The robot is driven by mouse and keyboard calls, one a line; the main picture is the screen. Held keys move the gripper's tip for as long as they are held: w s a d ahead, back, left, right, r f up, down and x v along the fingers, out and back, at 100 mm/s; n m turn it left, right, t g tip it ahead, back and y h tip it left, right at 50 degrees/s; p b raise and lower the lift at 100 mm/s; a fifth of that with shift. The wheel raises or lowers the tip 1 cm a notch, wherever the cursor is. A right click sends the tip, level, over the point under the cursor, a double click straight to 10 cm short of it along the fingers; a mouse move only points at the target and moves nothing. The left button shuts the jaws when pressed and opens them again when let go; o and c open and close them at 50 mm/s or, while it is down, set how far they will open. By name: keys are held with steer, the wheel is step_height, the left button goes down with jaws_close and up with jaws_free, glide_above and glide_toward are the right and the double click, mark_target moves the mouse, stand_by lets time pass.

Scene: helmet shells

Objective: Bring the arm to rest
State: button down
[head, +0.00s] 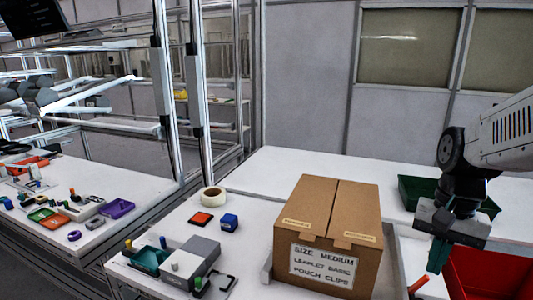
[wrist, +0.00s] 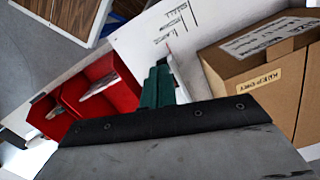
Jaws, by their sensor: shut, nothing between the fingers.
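My gripper (head: 440,252) hangs at the right of the head view, its dark green fingers pointing down and held together with nothing between them. It is just right of the closed cardboard box (head: 330,215) and above the table, close to a red bin (head: 490,275). In the wrist view the green fingers (wrist: 157,85) show at the centre, with the box (wrist: 265,80) to the right and the red bin (wrist: 75,108) to the left. The rest of my arm reaches in from the right edge.
The box stands in a grey tray (head: 268,272), labelled "SIZE MEDIUM". A green bin (head: 408,190) sits behind my gripper. A tape roll (head: 212,196), a blue block (head: 229,221) and a red-black pad (head: 201,218) lie left of the box. The white table behind the box is clear.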

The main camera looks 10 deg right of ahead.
steer(key=s+a+r+n+t, duration=0.1)
steer(key=s+a+r+n, duration=0.2)
steer(key=s+a+n, duration=0.5)
steer(key=shift+s+a+r+t+h, duration=0.25)
steer(key=shift+s+a+t+h, duration=0.05)
steer(key=shift+a+t+h, duration=0.15)
steer(key=c, duration=2)
jaws_free()
steer(key=shift+s+a+r, duration=0.1)
steer(key=shift+a+r, duration=0.1)
steer(key=shift+a, duration=0.05)
steer(key=o, duration=0.6)
steer(key=shift+a+n, duration=0.1)
steer(key=shift+n, duration=0.2)
